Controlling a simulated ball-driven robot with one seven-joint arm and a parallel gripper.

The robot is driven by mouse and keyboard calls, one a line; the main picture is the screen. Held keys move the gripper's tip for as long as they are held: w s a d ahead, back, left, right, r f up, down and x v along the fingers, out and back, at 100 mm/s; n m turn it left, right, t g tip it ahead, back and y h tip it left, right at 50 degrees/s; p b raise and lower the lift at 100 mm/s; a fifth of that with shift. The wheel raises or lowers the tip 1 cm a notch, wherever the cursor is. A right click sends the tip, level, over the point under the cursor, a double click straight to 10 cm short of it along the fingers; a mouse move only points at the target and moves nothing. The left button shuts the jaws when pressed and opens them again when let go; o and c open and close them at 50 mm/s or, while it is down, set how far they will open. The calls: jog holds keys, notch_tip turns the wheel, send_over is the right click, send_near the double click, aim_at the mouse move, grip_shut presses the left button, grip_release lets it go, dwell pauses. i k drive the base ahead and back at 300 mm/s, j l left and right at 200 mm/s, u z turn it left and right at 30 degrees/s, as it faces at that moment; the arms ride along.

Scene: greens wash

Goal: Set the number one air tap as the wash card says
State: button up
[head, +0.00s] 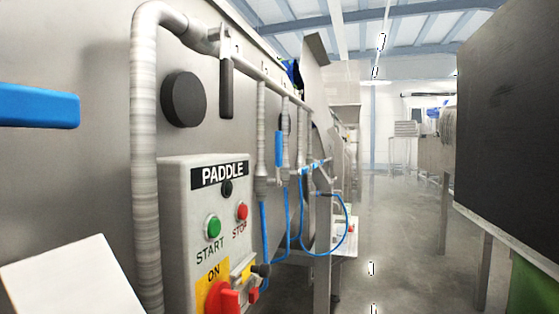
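A pale pipe (146,150) rises at the left, bends over and runs away along the steel wall. A valve (218,38) sits on it near the bend, with a dark lever (226,88) hanging straight down. Farther along, a drop pipe has a blue lever (278,150), also pointing down. These look like air taps, but I cannot read a number on any of them. A blue bar (40,106) juts in from the left edge; I cannot tell what it belongs to. No readable wash card shows. My gripper is not in view.
A PADDLE control box (176,215) has a green START button (214,227), red STOP button (242,211) and red switch (222,298). Blue hoses (345,235) hang beyond. A dark panel (510,130) stands right. A clear floor aisle (400,240) runs between.

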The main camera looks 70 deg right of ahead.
aim_at(278, 135)
jog(key=u, duration=1.45)
jog(key=i+j+z, duration=0.1)
jog(key=z, duration=2.4)
